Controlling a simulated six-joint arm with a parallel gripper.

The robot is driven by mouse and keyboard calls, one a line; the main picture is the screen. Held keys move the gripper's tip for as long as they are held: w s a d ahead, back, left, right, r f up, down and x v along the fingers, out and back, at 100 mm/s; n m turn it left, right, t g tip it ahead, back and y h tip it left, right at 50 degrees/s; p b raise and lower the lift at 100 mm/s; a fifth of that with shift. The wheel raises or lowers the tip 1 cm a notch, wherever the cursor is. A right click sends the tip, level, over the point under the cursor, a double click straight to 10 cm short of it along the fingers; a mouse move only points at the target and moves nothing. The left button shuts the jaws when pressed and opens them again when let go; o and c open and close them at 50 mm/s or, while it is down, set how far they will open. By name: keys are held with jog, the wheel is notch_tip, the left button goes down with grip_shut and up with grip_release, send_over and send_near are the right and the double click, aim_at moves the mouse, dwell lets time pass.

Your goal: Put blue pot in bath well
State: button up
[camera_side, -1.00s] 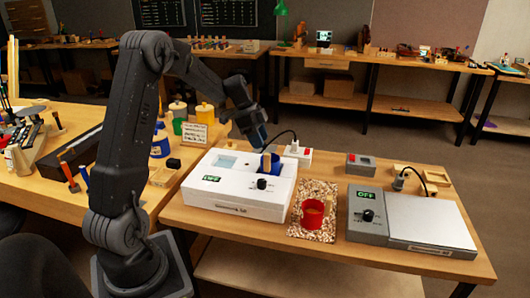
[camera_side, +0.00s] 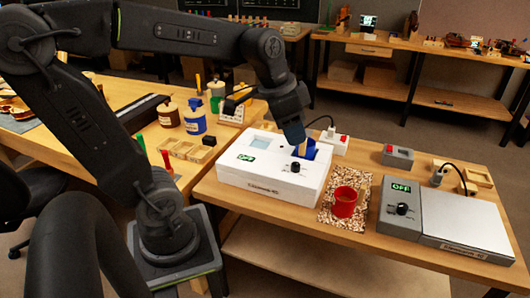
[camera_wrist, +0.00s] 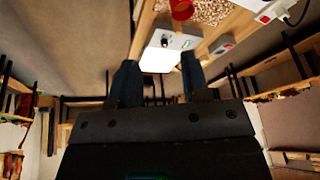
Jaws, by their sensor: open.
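The white bath unit (camera_side: 235,175) stands on the side table, with a pale blue window and a dial on top. The blue pot (camera_side: 312,151) sits at its right rear, apparently in the well, with a tan stick-like part at its side; it is partly hidden by my gripper. My gripper (camera_side: 297,138) overlaps the back of the bath in the side view; whether it touches the pot cannot be told. In the wrist view, my gripper (camera_wrist: 157,82) is open with nothing between its fingers. The blue pot is not visible there.
A red pot (camera_side: 344,203) stands on a speckled mat (camera_side: 350,222) right of the bath. A grey hot plate (camera_side: 462,228) reading OFF is further right, and also shows in the wrist view (camera_wrist: 160,58). A lidded blue jar (camera_side: 195,119) is on the left bench.

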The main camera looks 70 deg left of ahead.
jog(key=s+d+f+n+t, duration=0.1)
jog(key=s+d+n, duration=0.1)
jog(key=s+d, duration=0.2)
jog(key=s, duration=0.3)
jog(key=shift+s+d+f+n+t, duration=0.2)
jog(key=shift+s+f+n+t, duration=0.1)
jog(key=shift+s+f+n, duration=0.1)
